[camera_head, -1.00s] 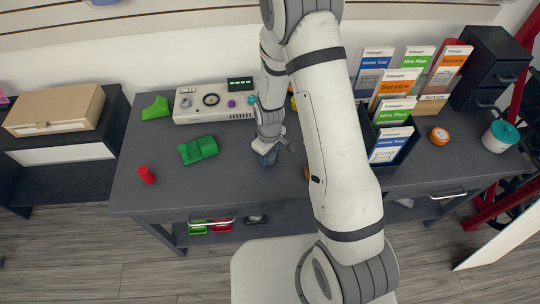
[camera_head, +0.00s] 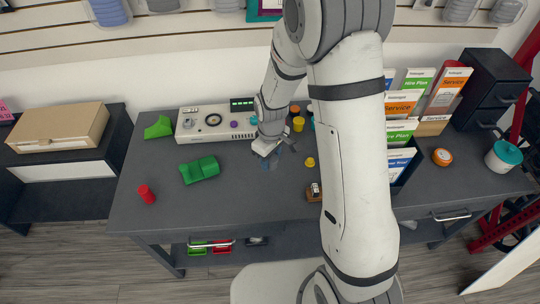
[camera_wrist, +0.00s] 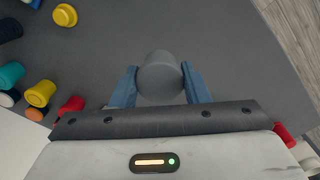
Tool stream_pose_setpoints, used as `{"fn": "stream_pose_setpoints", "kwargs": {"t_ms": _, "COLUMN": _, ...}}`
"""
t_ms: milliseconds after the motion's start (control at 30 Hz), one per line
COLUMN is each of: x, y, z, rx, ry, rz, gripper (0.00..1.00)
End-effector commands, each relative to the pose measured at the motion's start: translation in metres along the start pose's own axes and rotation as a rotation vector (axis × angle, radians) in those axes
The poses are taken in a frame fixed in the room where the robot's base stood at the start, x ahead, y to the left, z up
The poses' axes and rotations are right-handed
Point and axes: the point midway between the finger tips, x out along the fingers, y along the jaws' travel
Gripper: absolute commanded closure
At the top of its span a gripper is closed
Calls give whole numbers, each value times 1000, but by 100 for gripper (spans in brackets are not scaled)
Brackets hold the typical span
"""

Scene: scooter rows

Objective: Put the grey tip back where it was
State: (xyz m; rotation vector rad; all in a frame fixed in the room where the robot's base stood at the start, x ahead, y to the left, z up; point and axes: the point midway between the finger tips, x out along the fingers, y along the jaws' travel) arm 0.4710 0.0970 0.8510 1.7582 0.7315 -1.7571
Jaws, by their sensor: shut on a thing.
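The grey tip (camera_wrist: 160,76) is a short, rounded grey cylinder. In the wrist view it sits between the two blue fingers of my gripper (camera_wrist: 161,86), which are shut on it from both sides. In the head view my gripper (camera_head: 268,163) is over the middle of the dark table, in front of the control box. The tip is too small and too covered to make out there. I cannot tell whether it touches the table. No place marked for the tip can be picked out with certainty.
A control box (camera_head: 213,123) stands at the back of the table (camera_head: 235,205). A green block (camera_head: 200,170) and red cylinder (camera_head: 146,194) are left of my gripper. Several coloured tips cluster at the wrist view's left.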

Motion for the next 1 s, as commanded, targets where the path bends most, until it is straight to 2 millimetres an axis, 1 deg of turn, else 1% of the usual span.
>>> {"fn": "stream_pose_setpoints", "kwargs": {"t_ms": 100, "x": -8, "y": 0, "z": 0, "rx": 0, "ry": 1, "rz": 1, "gripper": 80}}
{"fn": "stream_pose_setpoints", "kwargs": {"t_ms": 167, "x": -9, "y": 1, "z": 0, "rx": 7, "ry": 0, "rz": 0, "gripper": 80}}
{"fn": "stream_pose_setpoints", "kwargs": {"t_ms": 267, "x": -6, "y": 11, "z": 3, "rx": 76, "ry": -1, "rz": -1, "gripper": 80}}
{"fn": "stream_pose_setpoints", "kwargs": {"t_ms": 367, "x": 2, "y": 31, "z": 8, "rx": 230, "ry": -1, "rz": -1, "gripper": 80}}
{"fn": "stream_pose_setpoints", "kwargs": {"t_ms": 500, "x": 14, "y": 65, "z": 20, "rx": 494, "ry": -2, "rz": -2, "gripper": 80}}
{"fn": "stream_pose_setpoints", "kwargs": {"t_ms": 600, "x": 21, "y": 84, "z": 28, "rx": 648, "ry": -2, "rz": -2, "gripper": 80}}
{"fn": "stream_pose_setpoints", "kwargs": {"t_ms": 700, "x": 25, "y": 96, "z": 33, "rx": 747, "ry": 0, "rz": -2, "gripper": 80}}
{"fn": "stream_pose_setpoints", "kwargs": {"t_ms": 800, "x": 27, "y": 100, "z": 35, "rx": 789, "ry": 1, "rz": -2, "gripper": 80}}
{"fn": "stream_pose_setpoints", "kwargs": {"t_ms": 1000, "x": 27, "y": 101, "z": 36, "rx": 794, "ry": 1, "rz": -2, "gripper": 80}}
